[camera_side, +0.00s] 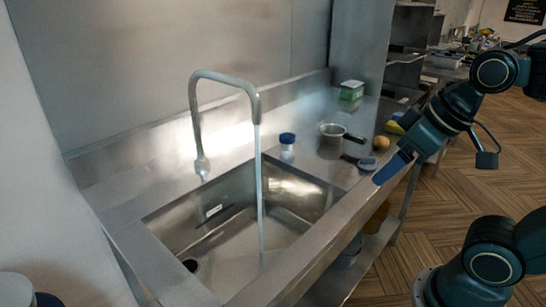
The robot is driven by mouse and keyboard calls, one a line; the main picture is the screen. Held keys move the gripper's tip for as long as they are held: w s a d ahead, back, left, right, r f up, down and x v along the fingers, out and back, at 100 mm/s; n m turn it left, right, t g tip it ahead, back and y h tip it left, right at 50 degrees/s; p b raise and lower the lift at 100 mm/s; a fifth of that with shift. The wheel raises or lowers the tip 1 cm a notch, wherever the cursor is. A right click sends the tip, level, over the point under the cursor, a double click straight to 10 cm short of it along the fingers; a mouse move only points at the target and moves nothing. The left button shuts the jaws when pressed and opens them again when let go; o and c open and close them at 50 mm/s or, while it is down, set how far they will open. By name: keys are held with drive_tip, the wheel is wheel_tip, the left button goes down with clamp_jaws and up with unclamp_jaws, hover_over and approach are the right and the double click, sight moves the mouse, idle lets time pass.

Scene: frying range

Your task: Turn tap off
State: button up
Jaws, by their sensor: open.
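The tap (224,82) is a tall, curved metal spout behind the sink. Its base (202,166) stands on the back left of the steel counter. A thin stream of water (260,195) falls from the spout into the steel sink (205,233). No separate handle can be made out clearly at this size. My gripper (388,170) has blue fingers and is open and empty. It is at the counter's front right edge, well to the right of the tap and sink.
A green-and-white box (351,90) is at the back. The space above the sink is free.

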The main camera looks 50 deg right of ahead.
drive_tip(key=w+d+f+n+h, duration=0.4)
drive_tip(key=w+d, duration=0.4)
drive_tip(key=w, duration=0.5)
drive_tip(key=w+d+f+n+h, duration=0.2)
drive_tip(key=w+d+n+h, duration=0.3)
drive_tip(key=w+d, duration=0.5)
drive_tip(key=n+t+h, duration=0.4)
drive_tip(key=n+t, duration=0.2)
drive_tip(key=n, duration=1.2)
approach(287, 134)
drive_tip(key=v, duration=0.3)
drive_tip(key=shift+s+f, duration=0.2)
drive_tip(key=shift+x, duration=6.85)
drive_tip(key=shift+r, duration=0.15)
drive_tip(key=shift+a, duration=0.1)
